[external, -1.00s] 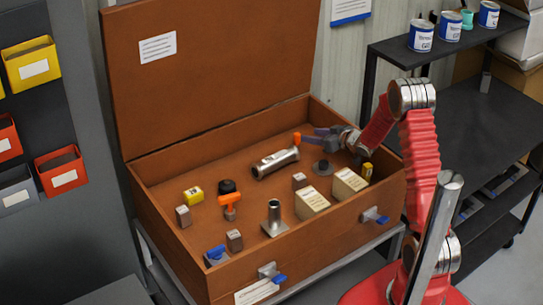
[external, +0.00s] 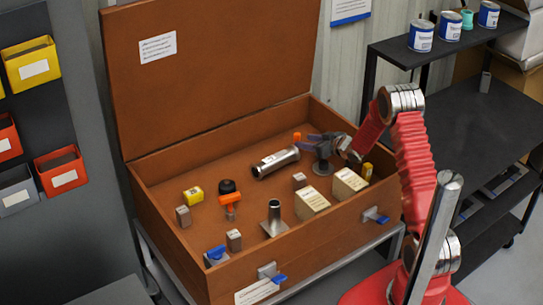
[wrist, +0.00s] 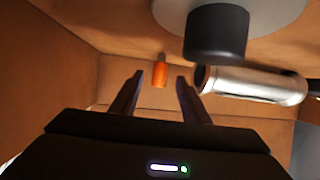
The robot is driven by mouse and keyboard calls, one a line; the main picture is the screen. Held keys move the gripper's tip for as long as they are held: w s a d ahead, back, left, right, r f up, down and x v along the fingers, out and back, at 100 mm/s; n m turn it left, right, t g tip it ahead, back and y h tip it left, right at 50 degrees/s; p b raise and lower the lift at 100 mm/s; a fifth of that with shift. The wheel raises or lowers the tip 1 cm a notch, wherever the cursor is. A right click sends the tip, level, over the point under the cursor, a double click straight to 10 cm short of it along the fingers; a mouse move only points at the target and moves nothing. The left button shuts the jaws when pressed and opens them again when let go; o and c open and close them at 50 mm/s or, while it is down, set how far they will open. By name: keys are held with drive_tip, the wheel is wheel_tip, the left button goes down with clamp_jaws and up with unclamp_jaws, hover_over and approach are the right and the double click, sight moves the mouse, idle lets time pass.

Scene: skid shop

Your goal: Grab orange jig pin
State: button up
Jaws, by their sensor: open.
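The orange jig pin (external: 297,136) is small and stands near the back wall inside the brown case, behind the steel tube. In the wrist view it is an orange cylinder with a grey end (wrist: 160,72), seen between and beyond my fingertips. My gripper (external: 314,139) is open and empty, just right of the pin in the external view. In the wrist view my gripper (wrist: 160,82) has its two dark fingers spread on either side of the pin's line. I cannot tell the exact gap to the pin.
A steel tube (external: 275,163) lies close to the pin. A dark knob on a grey disc (wrist: 217,33) is close by my gripper.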

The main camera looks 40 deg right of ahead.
sight(299, 140)
drive_tip(key=x, duration=0.4)
drive_tip(key=shift+c, duration=0.2)
idle(0.3)
clamp_jaws()
idle(0.4)
